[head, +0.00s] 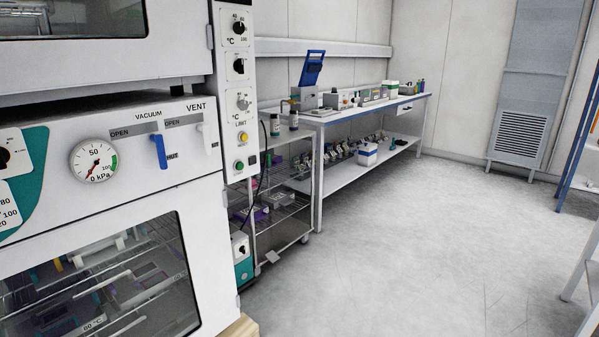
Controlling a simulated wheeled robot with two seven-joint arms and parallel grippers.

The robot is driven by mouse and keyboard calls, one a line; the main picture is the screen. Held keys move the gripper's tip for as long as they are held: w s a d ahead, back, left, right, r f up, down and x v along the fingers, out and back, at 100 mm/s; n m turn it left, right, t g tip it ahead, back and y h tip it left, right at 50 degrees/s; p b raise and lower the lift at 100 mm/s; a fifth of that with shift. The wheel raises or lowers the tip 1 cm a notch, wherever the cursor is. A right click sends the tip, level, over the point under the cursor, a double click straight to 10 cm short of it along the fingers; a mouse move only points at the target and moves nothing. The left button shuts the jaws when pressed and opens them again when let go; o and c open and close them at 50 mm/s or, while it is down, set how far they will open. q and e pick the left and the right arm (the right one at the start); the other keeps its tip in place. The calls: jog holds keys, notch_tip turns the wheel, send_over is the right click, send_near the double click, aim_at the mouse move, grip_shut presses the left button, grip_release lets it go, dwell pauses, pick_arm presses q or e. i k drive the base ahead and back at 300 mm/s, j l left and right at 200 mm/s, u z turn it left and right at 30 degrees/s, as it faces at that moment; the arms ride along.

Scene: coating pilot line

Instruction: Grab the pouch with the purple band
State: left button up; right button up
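I cannot make out a pouch with a purple band for certain. Small purple-coloured items (252,214) lie on a lower shelf of the wire cart (283,238) beside the oven, too small and shaded to identify. Dim items with hints of purple also show behind the window of the vacuum oven (205,240), where racks partly hide them. Neither of my grippers is in view.
The oven fills the left side, with a gauge (94,161) and a blue valve handle (159,151). A long bench (365,108) with instruments stands along the back wall. Blue shelving (579,140) stands at right. The grey floor (420,250) between is clear.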

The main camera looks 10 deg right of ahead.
aim_at(383, 91)
jog(key=i+l+z, duration=0.55)
jog(key=i+z, duration=0.2)
jog(key=i, duration=0.15)
jog(key=i+z, duration=0.35)
jog(key=i, duration=4.05)
jog(key=i+l+u, duration=0.15)
jog(key=i, duration=0.3)
jog(key=i+l+u, duration=0.1)
jog(key=i, duration=0.35)
jog(key=i+l+u, duration=0.15)
jog(key=i+l, duration=0.15)
jog(key=i, duration=0.15)
